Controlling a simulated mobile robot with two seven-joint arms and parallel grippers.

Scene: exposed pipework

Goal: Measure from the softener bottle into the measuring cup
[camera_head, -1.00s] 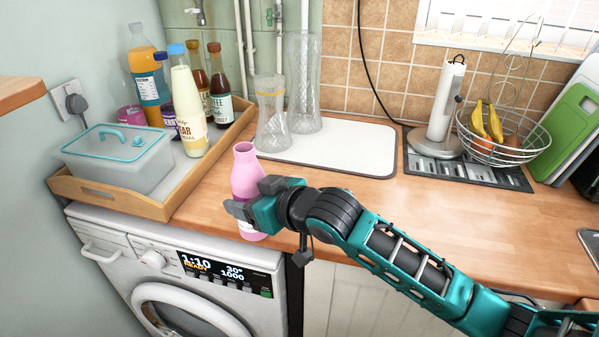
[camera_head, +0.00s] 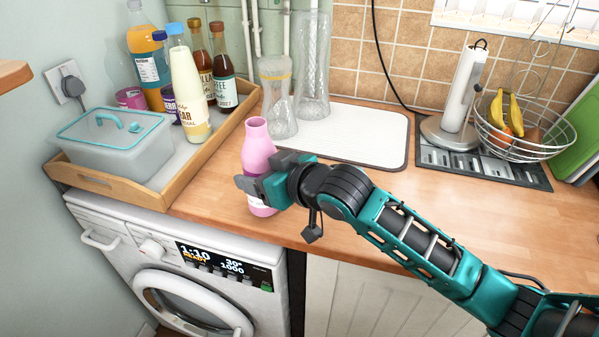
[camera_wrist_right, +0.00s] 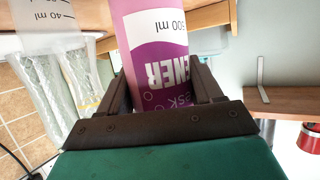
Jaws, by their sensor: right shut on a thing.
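The pink-purple softener bottle (camera_head: 258,147) stands upright on the wooden worktop, near its front edge. My right gripper (camera_head: 266,174) is shut on its body from the right side. In the right wrist view the bottle (camera_wrist_right: 158,50) fills the space between the fingers (camera_wrist_right: 162,80), and its label shows upside down, with a 500 ml mark. A clear measuring cup (camera_wrist_right: 45,18) with a 40 ml mark shows in that view, beside the bottle and apart from it. I cannot make the cup out in the head view. My left gripper is not in view.
A wooden tray (camera_head: 178,190) with bottles and a lidded box (camera_head: 112,150) is on the left. Two glass carafes (camera_head: 277,95) stand behind the softener, by a white mat (camera_head: 355,135). A paper roll and fruit basket (camera_head: 530,145) are at the back right.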

